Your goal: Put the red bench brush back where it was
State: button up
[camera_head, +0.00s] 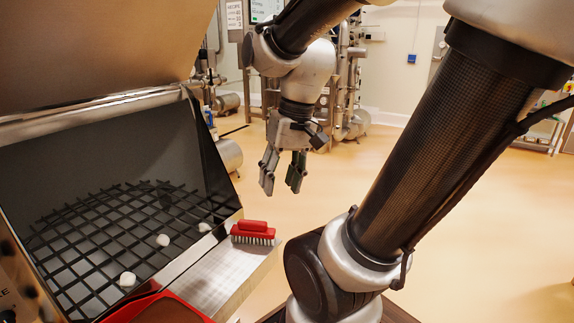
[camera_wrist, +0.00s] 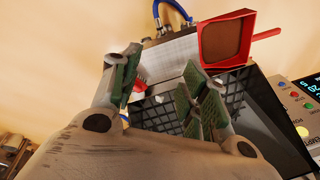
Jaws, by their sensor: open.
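The red bench brush (camera_head: 253,230) lies bristles down at the outer end of the bare metal ledge (camera_head: 222,272) beside the hopper. My gripper (camera_head: 281,184) is open and empty, pointing down, above and slightly right of the brush and apart from it. In the wrist view, my open gripper (camera_wrist: 160,86) shows two fingers with green pads. A small part of the red brush (camera_wrist: 139,86) shows there beside the left finger, which hides much of it.
The hopper's black grid (camera_head: 110,235) carries a few white lumps (camera_head: 162,240). A red scoop (camera_wrist: 230,15) with brown contents sits at the ledge's other end. A control panel (camera_wrist: 300,100) stands at the right in the wrist view. Open floor lies right of the hopper.

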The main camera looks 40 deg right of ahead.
jog(key=r+n+t, duration=0.1)
jog(key=r+n+t+h, duration=0.1)
jog(key=s+r, duration=0.1)
jog(key=shift+d+r+n+t+h, duration=0.15)
jog(key=shift+d+n+t+h, duration=0.15)
jog(key=shift+d+n+t, duration=0.1)
